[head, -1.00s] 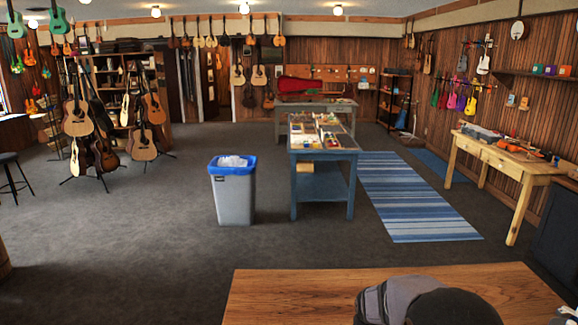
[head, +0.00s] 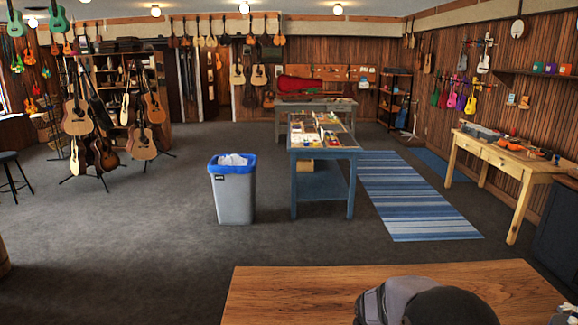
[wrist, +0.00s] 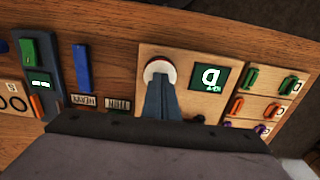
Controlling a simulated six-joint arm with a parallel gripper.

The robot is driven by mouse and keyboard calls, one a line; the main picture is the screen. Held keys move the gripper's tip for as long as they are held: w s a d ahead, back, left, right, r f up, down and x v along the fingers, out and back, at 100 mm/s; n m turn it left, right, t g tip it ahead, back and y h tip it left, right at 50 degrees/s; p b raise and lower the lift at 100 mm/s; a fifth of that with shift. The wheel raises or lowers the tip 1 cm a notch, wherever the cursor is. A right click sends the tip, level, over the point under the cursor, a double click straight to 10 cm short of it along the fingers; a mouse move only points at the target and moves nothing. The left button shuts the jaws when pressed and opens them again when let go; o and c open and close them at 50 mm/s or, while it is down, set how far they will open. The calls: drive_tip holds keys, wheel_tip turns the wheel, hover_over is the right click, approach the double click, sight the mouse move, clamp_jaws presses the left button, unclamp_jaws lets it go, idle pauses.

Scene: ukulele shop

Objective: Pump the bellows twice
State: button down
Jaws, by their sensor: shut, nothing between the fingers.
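In the wrist view, my gripper (wrist: 159,82) reaches up from the dark wrist edge, its two blue-grey fingers shut together and empty. I cannot make out bellows folds, so I cannot tell if this round piece is the bellows. A dark green display (wrist: 208,78) with white characters sits right of it. In the head view, my gripper and the panel are not visible.
Left of the panel are a blue bar (wrist: 81,67) and a green block (wrist: 28,50). Small label plates (wrist: 84,101) lie below the bar. Coloured clips (wrist: 250,79) fill a board at right.

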wheel_tip(320, 180, up, 8)
drive_tip(key=p, duration=0.6)
drive_tip(key=shift+f+p, duration=0.2)
drive_tip(key=shift+p, duration=0.2)
idle(0.6)
drive_tip(key=s+f+g, duration=0.2)
drive_tip(key=s+f, duration=0.1)
drive_tip(key=s, duration=0.7)
drive_tip(key=s+a+r+t, duration=0.1)
drive_tip(key=s+r+t, duration=0.1)
drive_tip(key=s+r, duration=0.4)
drive_tip(key=shift+s+b, duration=0.25)
drive_tip(key=shift+b, duration=0.1)
